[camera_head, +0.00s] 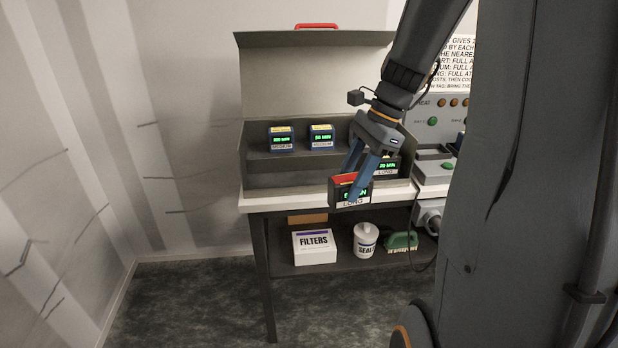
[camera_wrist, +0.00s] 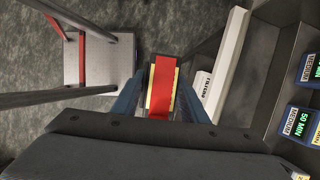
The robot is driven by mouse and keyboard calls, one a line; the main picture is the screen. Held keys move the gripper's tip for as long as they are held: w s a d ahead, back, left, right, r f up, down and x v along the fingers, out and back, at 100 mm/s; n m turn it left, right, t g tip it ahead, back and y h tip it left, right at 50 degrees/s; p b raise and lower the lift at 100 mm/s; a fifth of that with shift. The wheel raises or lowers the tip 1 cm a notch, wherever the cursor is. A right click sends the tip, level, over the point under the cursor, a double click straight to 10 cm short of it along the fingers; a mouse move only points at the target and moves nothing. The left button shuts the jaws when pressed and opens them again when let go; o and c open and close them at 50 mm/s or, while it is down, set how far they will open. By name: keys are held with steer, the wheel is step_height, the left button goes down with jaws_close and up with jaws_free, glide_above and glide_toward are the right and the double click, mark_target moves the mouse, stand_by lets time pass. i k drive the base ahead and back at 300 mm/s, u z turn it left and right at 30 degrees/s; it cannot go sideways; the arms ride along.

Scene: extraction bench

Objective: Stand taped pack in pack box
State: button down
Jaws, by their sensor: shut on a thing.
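My gripper (camera_head: 360,168) is shut on a dark pack with red tape over its top (camera_head: 345,190), held upright in front of the bench edge. Its front shows a green display and a label reading LONG. In the wrist view the red-taped pack (camera_wrist: 162,88) sits between my fingers. The pack box (camera_head: 262,165) is the open grey case on the bench, with its lid up and a red handle. Two packs labelled MEDIUM (camera_head: 281,139) (camera_head: 322,137) stand inside at the back. A pack labelled LONG (camera_head: 388,166) stands at the right, partly hidden behind my gripper.
A grey panel with buttons (camera_head: 432,121) stands right of the box. The wrist view shows a red-and-grey step (camera_wrist: 98,58) on the floor. The box's left front is clear.

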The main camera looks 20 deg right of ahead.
mark_target(308, 180)
steer(key=i, duration=0.85)
steer(key=u, duration=0.05)
